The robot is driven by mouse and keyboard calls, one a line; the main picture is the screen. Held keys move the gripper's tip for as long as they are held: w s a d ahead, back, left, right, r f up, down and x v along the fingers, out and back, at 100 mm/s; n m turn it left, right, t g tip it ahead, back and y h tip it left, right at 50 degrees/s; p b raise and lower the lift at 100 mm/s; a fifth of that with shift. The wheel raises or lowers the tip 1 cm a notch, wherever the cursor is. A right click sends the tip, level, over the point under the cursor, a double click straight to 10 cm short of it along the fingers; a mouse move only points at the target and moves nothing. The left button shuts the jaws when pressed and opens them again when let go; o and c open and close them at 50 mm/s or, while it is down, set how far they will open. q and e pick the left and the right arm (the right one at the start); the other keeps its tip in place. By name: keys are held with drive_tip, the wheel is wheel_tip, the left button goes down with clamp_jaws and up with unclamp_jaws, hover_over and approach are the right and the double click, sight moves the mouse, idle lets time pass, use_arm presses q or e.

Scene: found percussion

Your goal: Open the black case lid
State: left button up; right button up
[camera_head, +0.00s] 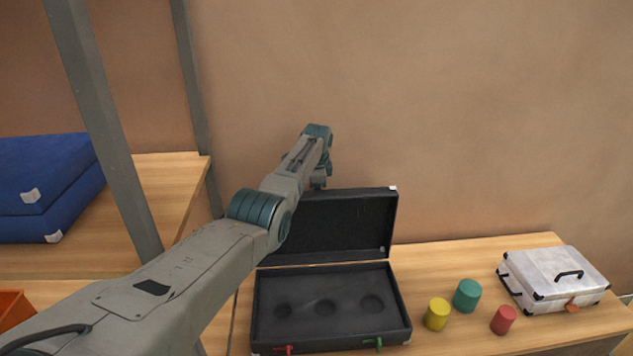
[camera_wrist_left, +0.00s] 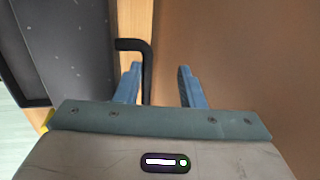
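The black case (camera_head: 330,338) sits on the wooden table with its lid (camera_head: 350,225) standing raised behind the base. The dark tray inside shows three round recesses. My left arm reaches in over the case's left side, and its far end is beside the lid's top left, partly covering it. In the left wrist view my left gripper (camera_wrist_left: 160,85) has its two blue fingers apart. A bent black handle (camera_wrist_left: 148,62) runs between them, nearer the left finger, not clamped. The dark lid (camera_wrist_left: 75,45) fills the left of that view. My right gripper is not in view.
Yellow (camera_head: 437,314), teal (camera_head: 467,296) and red (camera_head: 503,320) cylinders stand right of the case. A silver case (camera_head: 555,278) lies shut farther right. Blue cases (camera_head: 50,190) rest on a shelf at left, behind a grey post (camera_head: 110,130). An orange bin (camera_head: 12,307) shows at lower left.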

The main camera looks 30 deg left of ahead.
use_arm(q)
drive_tip(key=b+v, duration=0.2)
drive_tip(key=v, duration=0.8)
drive_tip(key=shift+r+b, duration=0.35)
drive_tip(key=shift+b, duration=0.05)
drive_tip(key=shift+s+d+r, duration=0.1)
drive_tip(key=shift+s, duration=0.1)
drive_tip(key=shift+w, duration=0.1)
